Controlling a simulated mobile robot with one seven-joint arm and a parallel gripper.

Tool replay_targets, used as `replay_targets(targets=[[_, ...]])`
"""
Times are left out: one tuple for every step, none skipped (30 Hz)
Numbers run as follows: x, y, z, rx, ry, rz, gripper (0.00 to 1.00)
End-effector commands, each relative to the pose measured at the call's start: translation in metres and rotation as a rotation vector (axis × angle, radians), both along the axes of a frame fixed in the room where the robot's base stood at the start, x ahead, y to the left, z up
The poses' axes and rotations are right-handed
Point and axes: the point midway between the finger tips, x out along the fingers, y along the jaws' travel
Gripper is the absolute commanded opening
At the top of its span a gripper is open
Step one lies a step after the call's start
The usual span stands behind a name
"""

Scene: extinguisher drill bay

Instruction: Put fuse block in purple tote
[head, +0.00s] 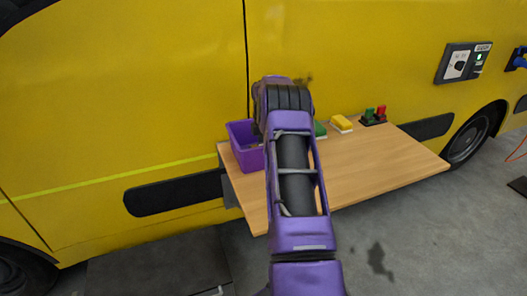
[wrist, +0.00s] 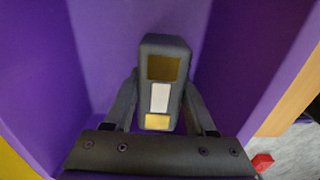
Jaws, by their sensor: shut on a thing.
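The fuse block (wrist: 162,68) is a dark grey block with two gold patches and a white label between them, seen in the wrist view. My gripper (wrist: 161,100) is shut on it, with one finger on each side. The purple tote (wrist: 225,45) surrounds the block in the wrist view; its walls rise left and right. I cannot tell whether the block touches the tote's floor. In the head view the purple tote (head: 246,158) stands at the left end of the table, partly behind my arm. My gripper and the block are hidden there.
The wooden table (head: 385,160) is bare over its middle and right front. A green item (head: 320,130), a yellow block (head: 341,123) and a dark piece with green and red parts (head: 373,116) sit along its back. A yellow vehicle (head: 150,90) stands close behind.

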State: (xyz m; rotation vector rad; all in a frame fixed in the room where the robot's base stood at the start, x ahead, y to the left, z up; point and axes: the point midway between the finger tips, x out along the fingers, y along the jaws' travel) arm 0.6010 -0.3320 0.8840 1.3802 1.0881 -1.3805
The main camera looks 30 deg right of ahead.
Motion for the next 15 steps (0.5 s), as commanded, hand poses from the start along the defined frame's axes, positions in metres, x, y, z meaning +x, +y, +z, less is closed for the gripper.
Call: replay_targets(targets=[[0.0002, -0.0001, -0.0002, 0.000, -0.001, 0.000, 0.00], [0.0001, -0.0001, -0.0012, 0.000, -0.001, 0.000, 0.00], [0.0001, -0.0001, -0.0027, 0.000, 0.000, 0.000, 0.00], [0.0001, -0.0001, -0.0038, 0.000, 0.000, 0.000, 0.00], [-0.0001, -0.0001, -0.0035, 0.000, 0.000, 0.000, 0.59], [-0.0001, -0.0001, -0.0031, 0.000, 0.000, 0.000, 0.67], [-0.0001, -0.0001, -0.0031, 0.000, 0.000, 0.000, 0.72], [-0.0001, -0.0002, -0.0031, 0.000, 0.000, 0.000, 0.78], [-0.0001, -0.0002, -0.0031, 0.000, 0.000, 0.000, 0.85], [-0.0001, -0.0001, -0.0031, 0.000, 0.000, 0.000, 0.86], [-0.0001, -0.0001, -0.0031, 0.000, 0.000, 0.000, 0.86], [-0.0001, -0.0001, -0.0030, 0.000, 0.000, 0.000, 0.86], [-0.0001, -0.0001, -0.0030, 0.000, 0.000, 0.000, 0.86], [-0.0001, -0.0001, -0.0030, 0.000, 0.000, 0.000, 0.86], [-0.0001, -0.0001, -0.0030, 0.000, 0.000, 0.000, 0.86]])
